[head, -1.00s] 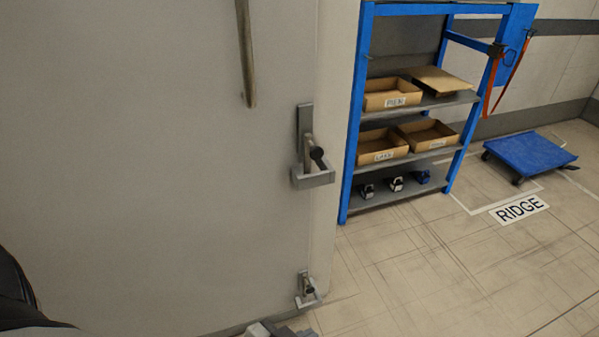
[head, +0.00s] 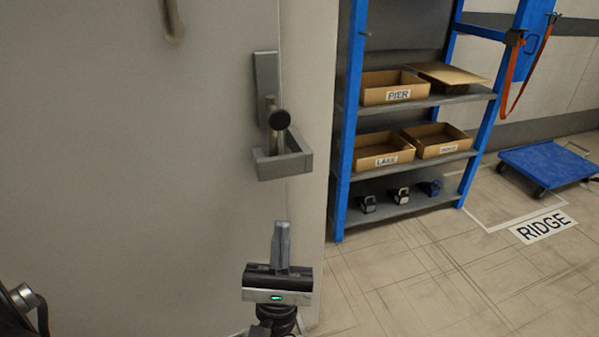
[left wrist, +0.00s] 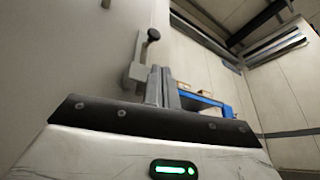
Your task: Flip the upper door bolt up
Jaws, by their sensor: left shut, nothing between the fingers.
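The upper door bolt (head: 271,116) is on the right edge of the grey door (head: 120,150). Its bar hangs down with a round black knob, and its lower end sits in a grey bracket (head: 283,165). My left gripper (head: 282,228) is shut and empty, pointing up below the bracket and apart from it in the head view. In the left wrist view the black knob (left wrist: 153,35) and bracket show just beyond the closed fingers (left wrist: 163,80). The lower bolt is not visible now. My right gripper is not in view.
A door handle (head: 171,18) is at the top left. A blue shelf rack (head: 346,130) with cardboard boxes stands right of the door. A blue cart (head: 545,163) is farther right, near a RIDGE floor label (head: 543,227). The floor between is clear.

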